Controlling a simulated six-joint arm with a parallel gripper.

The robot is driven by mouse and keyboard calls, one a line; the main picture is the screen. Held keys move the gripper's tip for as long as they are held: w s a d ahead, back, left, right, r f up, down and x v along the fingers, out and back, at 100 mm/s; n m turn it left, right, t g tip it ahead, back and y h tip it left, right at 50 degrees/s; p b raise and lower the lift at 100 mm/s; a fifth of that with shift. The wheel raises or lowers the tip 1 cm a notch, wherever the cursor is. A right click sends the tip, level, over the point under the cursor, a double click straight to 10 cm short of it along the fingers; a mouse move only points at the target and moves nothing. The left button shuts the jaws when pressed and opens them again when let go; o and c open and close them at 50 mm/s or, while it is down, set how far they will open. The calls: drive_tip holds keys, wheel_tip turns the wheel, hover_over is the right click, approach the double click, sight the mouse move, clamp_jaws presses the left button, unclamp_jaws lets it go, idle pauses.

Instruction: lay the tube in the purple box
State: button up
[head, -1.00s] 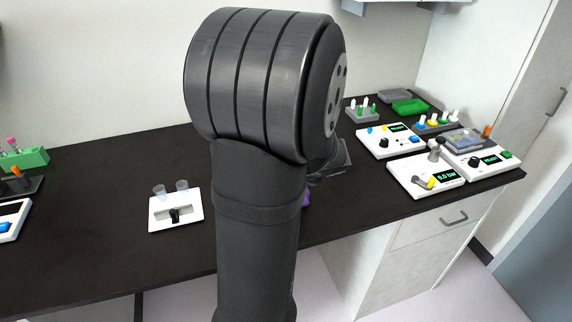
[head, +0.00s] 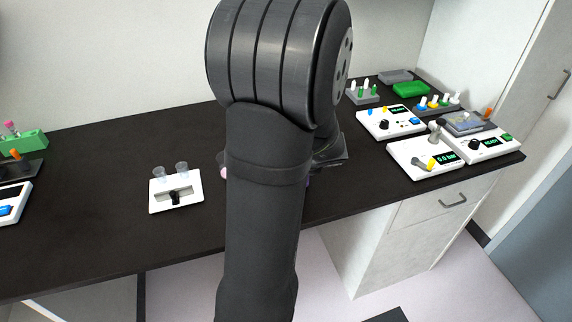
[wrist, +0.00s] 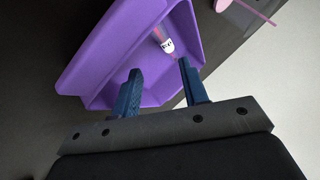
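The purple box (wrist: 110,45) fills the upper left of the wrist view. A tube (wrist: 167,46) with a white, dark-marked label and a pinkish part lies inside it, against the purple surface. My gripper (wrist: 160,67) is over the box with its two blue fingers apart. The tube is just beyond the fingertips, in line with the gap, and neither finger appears to touch it.
A pink round piece with a thin stick (wrist: 262,14) lies near the box. A white device (head: 176,192) with two clear cups stands left of my arm. Several white instruments (head: 425,160) and racks crowd the right. A green rack (head: 22,143) is far left.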

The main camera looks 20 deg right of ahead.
drive_tip(key=v, duration=1.7)
drive_tip(key=shift+r, duration=0.15)
drive_tip(key=shift+s, duration=0.1)
drive_tip(key=x, duration=1.7)
drive_tip(key=shift+w+r, duration=0.1)
drive_tip(key=shift+w, duration=0.1)
drive_tip(key=shift+r, duration=0.35)
drive_tip(key=shift+s, duration=0.1)
